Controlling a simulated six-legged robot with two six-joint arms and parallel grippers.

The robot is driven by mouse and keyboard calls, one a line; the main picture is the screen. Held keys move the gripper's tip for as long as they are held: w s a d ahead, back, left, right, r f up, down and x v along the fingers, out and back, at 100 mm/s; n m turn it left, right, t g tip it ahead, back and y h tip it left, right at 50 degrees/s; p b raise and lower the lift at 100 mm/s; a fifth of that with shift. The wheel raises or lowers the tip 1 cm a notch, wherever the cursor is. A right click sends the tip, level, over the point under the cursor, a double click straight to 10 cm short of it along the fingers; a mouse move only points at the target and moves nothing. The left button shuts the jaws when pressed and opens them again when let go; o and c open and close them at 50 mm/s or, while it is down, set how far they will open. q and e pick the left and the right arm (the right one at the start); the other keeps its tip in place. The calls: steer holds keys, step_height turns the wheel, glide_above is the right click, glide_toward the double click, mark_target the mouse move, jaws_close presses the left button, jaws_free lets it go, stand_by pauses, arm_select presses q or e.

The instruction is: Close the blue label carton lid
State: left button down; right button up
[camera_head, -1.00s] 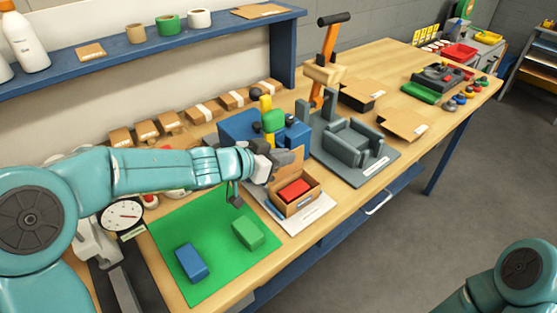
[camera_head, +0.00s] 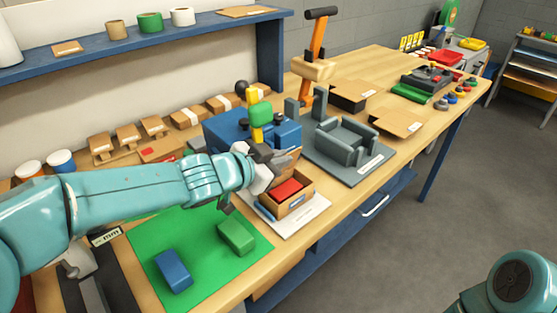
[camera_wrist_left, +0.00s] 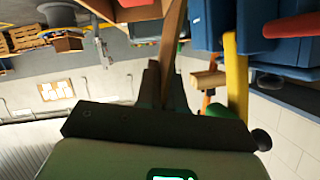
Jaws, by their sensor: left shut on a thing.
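The open carton (camera_head: 299,201) is a small brown box with a red block (camera_head: 287,190) inside. It stands on a white board (camera_head: 318,208), and blue shows on its sides. Its brown lid (camera_head: 291,157) stands raised at the back, largely hidden behind my left gripper (camera_head: 270,165). My left gripper is shut on the lid. In the left wrist view the lid (camera_wrist_left: 173,45) is a thin brown panel seen edge-on between the dark fingers (camera_wrist_left: 163,78). My right gripper is out of view.
A blue fixture (camera_head: 228,133) with a green and yellow handle stands right behind the carton. A grey cradle (camera_head: 350,145) stands to its right. A green mat (camera_head: 190,238) with a green block (camera_head: 236,237) and a blue block (camera_head: 172,271) lies at front left.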

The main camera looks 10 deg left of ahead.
arm_select(q)
steer(key=c, duration=1.6)
jaws_free()
steer(key=p+v, duration=0.7)
steer(key=v, duration=0.9)
steer(key=shift+s+r+p, duration=0.1)
steer(key=shift+s+p, duration=0.05)
steer(key=shift+p, duration=0.15)
steer(key=shift+s, duration=0.1)
